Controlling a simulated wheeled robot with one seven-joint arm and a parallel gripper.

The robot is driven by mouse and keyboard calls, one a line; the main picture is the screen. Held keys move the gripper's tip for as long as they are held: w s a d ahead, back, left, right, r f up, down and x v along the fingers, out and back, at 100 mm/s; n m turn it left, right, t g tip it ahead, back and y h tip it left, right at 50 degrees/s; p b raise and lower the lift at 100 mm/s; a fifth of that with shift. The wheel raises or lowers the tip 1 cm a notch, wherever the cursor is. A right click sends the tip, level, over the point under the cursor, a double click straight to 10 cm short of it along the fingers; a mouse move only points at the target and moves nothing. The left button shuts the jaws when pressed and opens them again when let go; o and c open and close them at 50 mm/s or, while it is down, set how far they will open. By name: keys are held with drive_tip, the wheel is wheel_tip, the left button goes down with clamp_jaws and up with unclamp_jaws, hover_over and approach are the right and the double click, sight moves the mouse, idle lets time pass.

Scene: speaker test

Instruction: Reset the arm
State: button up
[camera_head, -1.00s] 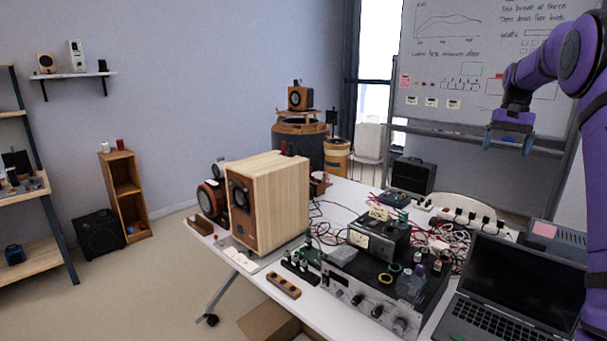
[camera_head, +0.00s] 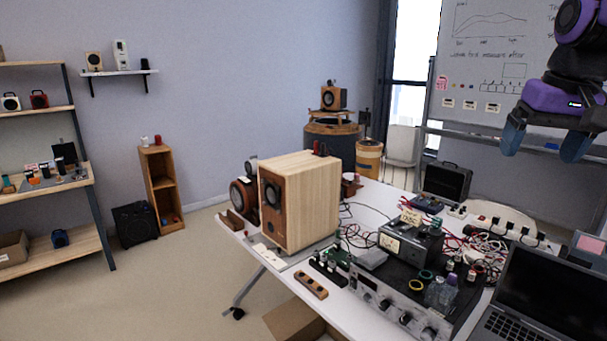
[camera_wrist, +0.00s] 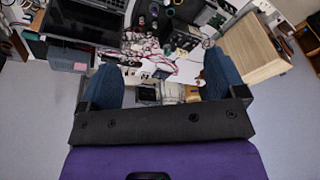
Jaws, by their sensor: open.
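My gripper (camera_head: 545,142) is at the upper right of the head view, in front of the whiteboard and above the far right part of the table. Its two blue fingers point down and stand apart, with nothing between them. The wrist view also shows my gripper (camera_wrist: 163,90) open and empty, with the cluttered table beyond the fingers. Part of my purple arm shows at the top right corner of the head view; the rest is out of frame.
A white table (camera_head: 365,212) carries a wooden speaker (camera_head: 305,200), an amplifier (camera_head: 385,300), cables and a laptop (camera_head: 550,295). A whiteboard (camera_head: 500,50) stands behind my gripper. Shelves (camera_head: 75,180) stand at the left. Floor (camera_head: 160,290) is clear at lower left.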

drive_tip(key=s+a+f+n+t, duration=0.1)
drive_tip(key=s+a+f, duration=0.2)
drive_tip(key=s, duration=0.4)
drive_tip(key=s+a+f+n+t, duration=0.1)
drive_tip(key=s+a+f, duration=0.2)
drive_tip(key=s+f, duration=0.2)
drive_tip(key=shift+s+t, duration=0.3)
drive_tip(key=shift+s, duration=0.9)
